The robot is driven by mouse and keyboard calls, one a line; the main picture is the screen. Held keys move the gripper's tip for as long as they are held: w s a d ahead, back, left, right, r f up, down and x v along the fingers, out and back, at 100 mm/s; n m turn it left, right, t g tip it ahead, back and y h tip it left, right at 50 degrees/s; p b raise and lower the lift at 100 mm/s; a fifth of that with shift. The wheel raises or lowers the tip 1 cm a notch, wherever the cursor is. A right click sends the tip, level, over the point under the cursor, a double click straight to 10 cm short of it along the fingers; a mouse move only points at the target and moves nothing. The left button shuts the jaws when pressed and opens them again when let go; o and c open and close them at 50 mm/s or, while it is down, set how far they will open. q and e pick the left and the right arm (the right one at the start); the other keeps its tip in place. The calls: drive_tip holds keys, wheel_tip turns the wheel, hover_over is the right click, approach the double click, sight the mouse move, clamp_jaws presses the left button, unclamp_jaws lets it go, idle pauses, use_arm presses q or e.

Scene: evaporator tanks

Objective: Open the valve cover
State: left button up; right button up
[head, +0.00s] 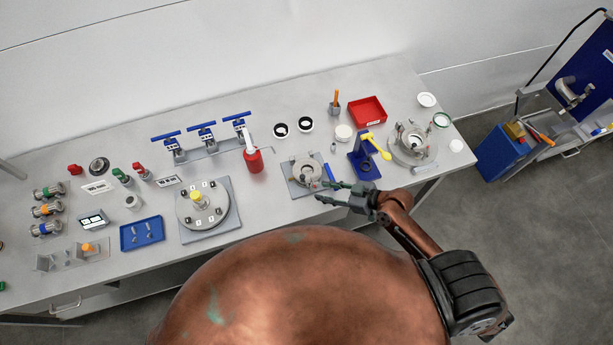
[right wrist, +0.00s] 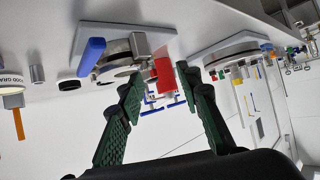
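A round metal valve unit (head: 307,172) sits on a grey square plate near the table's front edge, and a blue handle (head: 330,173) sticks out at its right side. I take this to be the valve with the cover. In the right wrist view the metal unit (right wrist: 118,58) and its blue handle (right wrist: 92,55) lie beyond the fingers. My right gripper (head: 322,192) is just in front of the valve unit, apart from it. Its two green fingers (right wrist: 160,76) are spread with nothing between them. My left gripper is not in view.
A blue stand with a yellow lever (head: 376,146) and another round metal unit (head: 412,145) stand to the right. A red bottle (head: 253,160) is behind left, and a round dial unit (head: 203,207) on a plate is left. A red tray (head: 367,111) lies at the back.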

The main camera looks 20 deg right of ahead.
sight(303, 176)
drive_tip(key=shift+t+y, duration=0.6)
drive_tip(key=shift+y, duration=0.1)
drive_tip(key=w+a, duration=0.1)
drive_tip(key=w, duration=0.1)
drive_tip(key=w+a+p, duration=0.1)
drive_tip(key=w, duration=0.2)
drive_tip(key=w+a+p, duration=0.1)
drive_tip(key=w+a, duration=0.1)
drive_tip(key=shift+w+f, duration=0.2)
drive_tip(key=shift+f, duration=0.1)
drive_tip(key=shift+w+a+f, duration=0.25)
drive_tip(key=shift+a+f, duration=0.05)
drive_tip(key=shift+a, duration=0.1)
clamp_jaws()
